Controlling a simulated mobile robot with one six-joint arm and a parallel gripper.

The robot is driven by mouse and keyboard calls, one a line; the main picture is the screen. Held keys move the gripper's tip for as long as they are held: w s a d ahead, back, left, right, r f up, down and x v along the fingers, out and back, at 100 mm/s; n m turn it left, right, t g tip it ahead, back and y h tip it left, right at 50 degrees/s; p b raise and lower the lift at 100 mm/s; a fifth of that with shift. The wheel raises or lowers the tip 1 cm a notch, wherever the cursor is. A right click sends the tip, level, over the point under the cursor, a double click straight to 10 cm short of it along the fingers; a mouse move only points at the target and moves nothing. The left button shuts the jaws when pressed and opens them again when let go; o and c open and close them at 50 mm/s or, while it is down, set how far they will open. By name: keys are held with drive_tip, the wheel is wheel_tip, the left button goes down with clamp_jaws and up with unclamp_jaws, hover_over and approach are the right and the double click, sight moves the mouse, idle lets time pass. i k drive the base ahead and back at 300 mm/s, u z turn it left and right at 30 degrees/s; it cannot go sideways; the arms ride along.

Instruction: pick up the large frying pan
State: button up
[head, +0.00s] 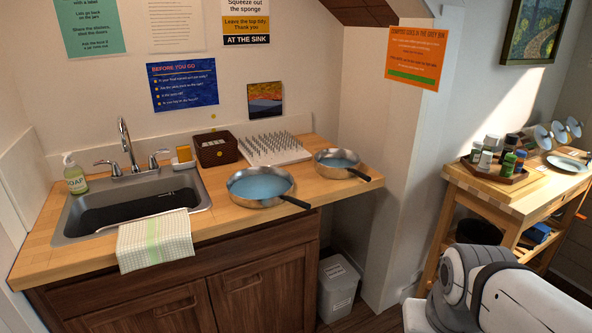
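The large frying pan (258,186) sits on the wooden counter (230,219), to the right of the sink. It has a silver rim, a blue inside and a dark handle that points right and toward the front edge. The two pans are apart. My gripper is not in view; only a white and grey part of my arm shows at the lower right, well away from the pans.
A sink (75,222) with a striped towel (155,241) over its front lies to the left. A dark basket (215,149) and a spiked white rack (272,149) stand behind the large pan. A bin (337,289) stands below; a side table (508,193) holds jars at right.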

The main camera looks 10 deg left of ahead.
sight(258, 187)
drive_tip(key=u, duration=0.6)
drive_tip(key=i, duration=1.05)
drive_tip(key=u, duration=1)
drive_tip(key=k, duration=0.7)
drive_tip(key=u, duration=0.15)
drive_tip(key=i, duration=0.8)
drive_tip(key=z, duration=0.1)
